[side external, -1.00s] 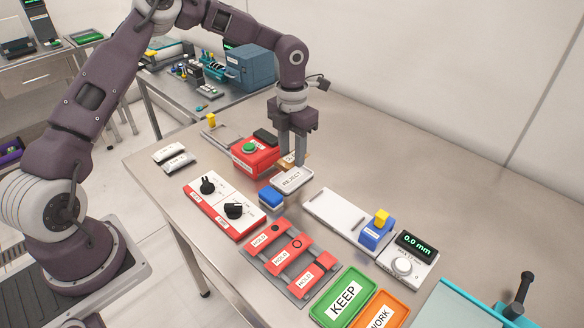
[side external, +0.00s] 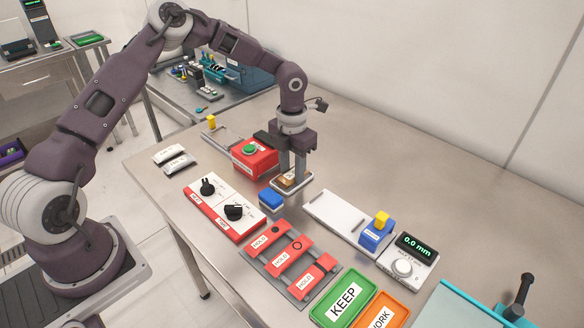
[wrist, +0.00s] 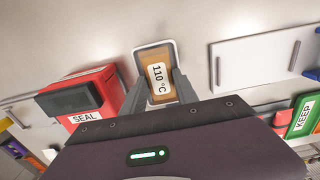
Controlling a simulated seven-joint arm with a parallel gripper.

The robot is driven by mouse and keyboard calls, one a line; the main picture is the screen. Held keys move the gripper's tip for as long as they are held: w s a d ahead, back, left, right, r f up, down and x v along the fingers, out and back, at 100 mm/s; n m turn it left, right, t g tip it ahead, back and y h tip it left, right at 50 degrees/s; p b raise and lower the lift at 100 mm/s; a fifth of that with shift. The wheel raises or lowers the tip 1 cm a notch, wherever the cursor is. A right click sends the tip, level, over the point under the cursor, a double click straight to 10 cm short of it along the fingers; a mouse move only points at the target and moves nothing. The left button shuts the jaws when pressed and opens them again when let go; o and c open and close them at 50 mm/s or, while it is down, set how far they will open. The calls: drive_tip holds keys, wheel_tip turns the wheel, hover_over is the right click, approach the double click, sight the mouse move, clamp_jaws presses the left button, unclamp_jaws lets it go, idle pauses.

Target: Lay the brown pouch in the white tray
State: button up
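The brown pouch (side external: 290,179), which bears a white label, is between the fingertips of my gripper (side external: 291,178). In the wrist view the pouch (wrist: 155,76) lies lengthwise with its "110 °C" label up, and a finger of my gripper (wrist: 160,88) is against each long side. The white tray (side external: 303,188) is directly below, its rim showing around the pouch. The tray's far rim (wrist: 153,44) shows beyond the pouch in the wrist view. The pouch is within the tray's outline, at or just above its floor; I cannot tell whether it touches. The pouch covers the tray's label.
A red sealer (side external: 254,158) with a green button stands behind left of the tray. A blue block (side external: 271,199) sits close in front, beside the red-and-white knob panel (side external: 226,207). A white plate (side external: 335,213) lies to the right. The table behind the tray is bare.

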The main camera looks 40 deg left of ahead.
sight(292, 174)
drive_tip(key=shift+o, duration=1.1)
drive_tip(key=shift+f, duration=0.2)
drive_tip(key=s+d+r+n+y, duration=0.1)
drive_tip(key=s+r+n, duration=0.1)
drive_tip(key=r, duration=0.7)
drive_tip(key=s+d+r+n, duration=0.1)
drive_tip(key=s+r+n, duration=0.2)
drive_tip(key=r, duration=0.7)
drive_tip(key=s+r+n+t, duration=0.2)
drive_tip(key=s+r+n, duration=0.1)
drive_tip(key=s+n, duration=1)
drive_tip(key=s+d+r+n+t+h, duration=0.1)
drive_tip(key=s+r+n+t, duration=0.2)
drive_tip(key=s+n, duration=1)
drive_tip(key=r+n, duration=0.1)
drive_tip(key=n, duration=0.4)
drive_tip(key=shift+t, duration=0.3)
